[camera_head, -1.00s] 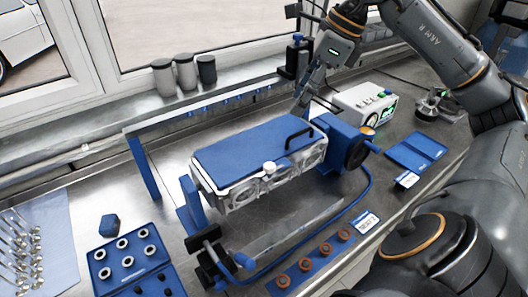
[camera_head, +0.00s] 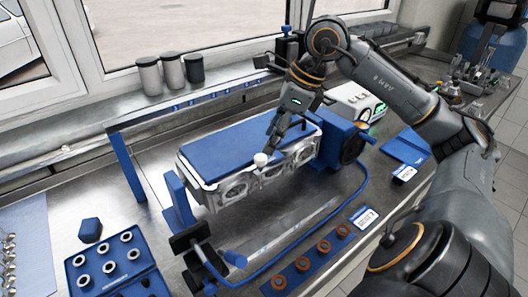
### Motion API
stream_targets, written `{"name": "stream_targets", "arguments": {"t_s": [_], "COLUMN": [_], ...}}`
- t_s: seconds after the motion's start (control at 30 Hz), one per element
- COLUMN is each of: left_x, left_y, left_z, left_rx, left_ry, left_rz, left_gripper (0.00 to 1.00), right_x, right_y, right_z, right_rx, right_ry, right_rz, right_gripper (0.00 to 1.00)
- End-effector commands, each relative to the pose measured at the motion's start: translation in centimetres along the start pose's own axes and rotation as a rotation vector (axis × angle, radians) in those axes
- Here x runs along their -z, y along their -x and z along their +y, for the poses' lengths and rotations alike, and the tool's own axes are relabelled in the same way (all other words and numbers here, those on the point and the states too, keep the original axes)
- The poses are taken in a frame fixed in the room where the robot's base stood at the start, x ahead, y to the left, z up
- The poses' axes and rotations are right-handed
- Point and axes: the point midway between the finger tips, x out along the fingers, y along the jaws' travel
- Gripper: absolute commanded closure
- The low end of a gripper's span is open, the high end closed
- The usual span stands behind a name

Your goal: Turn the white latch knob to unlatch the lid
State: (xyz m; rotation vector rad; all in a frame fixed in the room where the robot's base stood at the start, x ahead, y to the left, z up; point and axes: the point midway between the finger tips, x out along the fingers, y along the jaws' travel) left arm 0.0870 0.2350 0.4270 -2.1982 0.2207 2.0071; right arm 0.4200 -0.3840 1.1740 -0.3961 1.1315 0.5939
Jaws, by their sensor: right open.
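The white latch knob (camera_head: 261,159) sits at the front edge of the blue lid (camera_head: 222,150). The lid lies flat on the engine block (camera_head: 240,190), which is held in a blue stand. My right gripper (camera_head: 269,148) points down just above and behind the knob, over the lid, with its fingers open. From this angle I cannot tell whether a finger touches the knob. The lid's black handle is hidden behind my right gripper. My left gripper is not in view.
Blue trays with rings (camera_head: 113,262) and brown parts (camera_head: 310,262) lie in front. Grey canisters (camera_head: 172,71) and a white device (camera_head: 356,103) stand behind. Bare bench shows left of the engine.

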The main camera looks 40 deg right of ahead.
Motion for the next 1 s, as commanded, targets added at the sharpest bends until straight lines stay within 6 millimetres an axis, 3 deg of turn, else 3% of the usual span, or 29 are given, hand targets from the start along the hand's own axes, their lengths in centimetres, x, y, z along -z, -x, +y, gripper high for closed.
{"name": "stream_targets", "arguments": {"t_s": [0.1,0.3,0.67,0.7,0.93,1.0], "left_x": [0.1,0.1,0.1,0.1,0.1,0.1], "left_y": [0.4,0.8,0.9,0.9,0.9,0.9], "left_z": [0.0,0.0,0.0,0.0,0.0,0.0], "left_rx": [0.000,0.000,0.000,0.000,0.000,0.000], "left_ry": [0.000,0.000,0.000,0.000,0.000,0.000], "left_rz": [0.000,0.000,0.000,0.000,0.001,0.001], "left_gripper": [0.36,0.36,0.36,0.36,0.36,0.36], "right_x": [0.0,-0.1,0.0,0.0,0.0,0.0], "right_y": [-2.2,-4.5,-5.2,-5.2,-5.2,-5.2], "right_z": [0.1,0.0,0.0,0.0,0.0,0.0], "right_rx": [-0.005,-0.003,0.000,0.000,0.000,0.000], "right_ry": [0.000,0.000,0.000,0.000,0.000,0.000], "right_rz": [0.001,0.001,0.000,0.000,0.000,0.000], "right_gripper": [0.50,0.50,0.50,0.52,0.99,1.00]}}
